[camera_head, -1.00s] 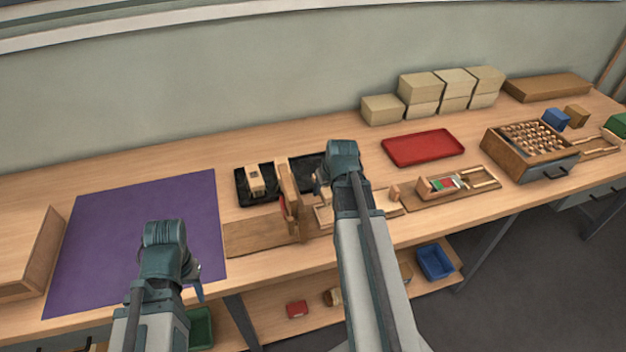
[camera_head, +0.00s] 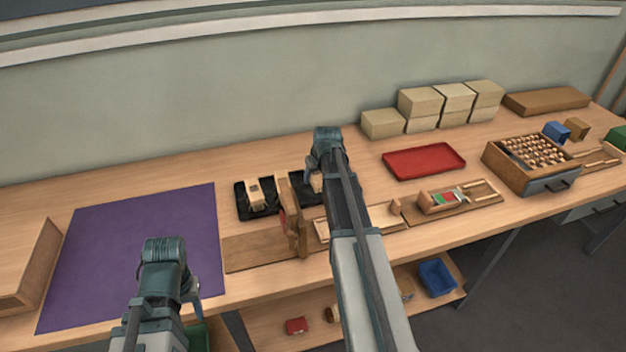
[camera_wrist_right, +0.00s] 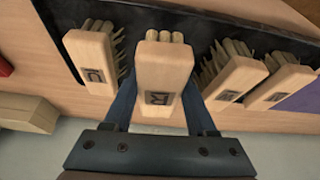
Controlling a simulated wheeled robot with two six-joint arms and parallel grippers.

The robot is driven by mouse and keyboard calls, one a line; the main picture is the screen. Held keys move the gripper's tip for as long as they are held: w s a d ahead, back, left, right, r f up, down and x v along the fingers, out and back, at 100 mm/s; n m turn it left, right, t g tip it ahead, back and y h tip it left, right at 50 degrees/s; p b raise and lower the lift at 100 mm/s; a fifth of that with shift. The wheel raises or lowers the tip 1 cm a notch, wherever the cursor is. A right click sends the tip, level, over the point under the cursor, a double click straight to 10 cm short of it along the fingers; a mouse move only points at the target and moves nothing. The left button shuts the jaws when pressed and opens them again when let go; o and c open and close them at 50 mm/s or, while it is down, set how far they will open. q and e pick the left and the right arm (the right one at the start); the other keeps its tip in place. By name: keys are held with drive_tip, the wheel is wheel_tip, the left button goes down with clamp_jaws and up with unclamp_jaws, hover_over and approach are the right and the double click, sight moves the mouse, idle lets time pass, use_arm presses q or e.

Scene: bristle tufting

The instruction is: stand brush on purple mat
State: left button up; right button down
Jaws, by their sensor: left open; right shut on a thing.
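The purple mat (camera_head: 130,250) lies flat and bare on the left part of the bench. Several wooden brushes with pale bristles are in a black tray (camera_head: 243,209), partly hidden by a wooden upright and my right arm. In the right wrist view, my right gripper (camera_wrist_right: 163,105) is shut on a brush (camera_wrist_right: 163,75) marked with a dark letter. Whether it still touches the tray I cannot tell. My left gripper (camera_head: 193,292) is open and empty near the mat's front edge.
A wooden upright fixture (camera_head: 291,215) stands in front of the tray, between my right gripper and the mat. A wooden box (camera_head: 30,270) stands left of the mat. A red tray (camera_head: 424,161), stacked beige boxes and a bristle crate (camera_head: 530,163) are on the right.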

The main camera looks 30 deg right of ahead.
sight(313, 177)
drive_tip(key=shift+w+d+f, duration=0.1)
drive_tip(key=shift+w+d, duration=0.15)
drive_tip(key=shift+w, duration=0.55)
drive_tip(key=shift+w+d+f, duration=0.1)
drive_tip(key=shift+w+d, duration=0.15)
drive_tip(key=shift+w, duration=0.5)
wheel_tip(313, 177, down, 3)
drive_tip(key=b, duration=0.3)
drive_tip(key=shift+s+r, duration=0.1)
drive_tip(key=shift+r, duration=0.05)
drive_tip(key=shift+f, duration=0.2)
drive_tip(key=shift+f+b, duration=0.55)
drive_tip(key=shift+b, duration=0.3)
drive_tip(key=shift+c, duration=1)
unclamp_jaws()
drive_tip(key=shift+r, duration=0.1)
drive_tip(key=shift+s+a+r+p, duration=0.1)
drive_tip(key=shift+r+p, duration=0.65)
drive_tip(key=shift+p, duration=0.1)
drive_tip(key=p+v, duration=1.2)
drive_tip(key=v, duration=0.1)
drive_tip(key=shift+s+d, duration=0.2)
drive_tip(key=shift+d, duration=0.15)
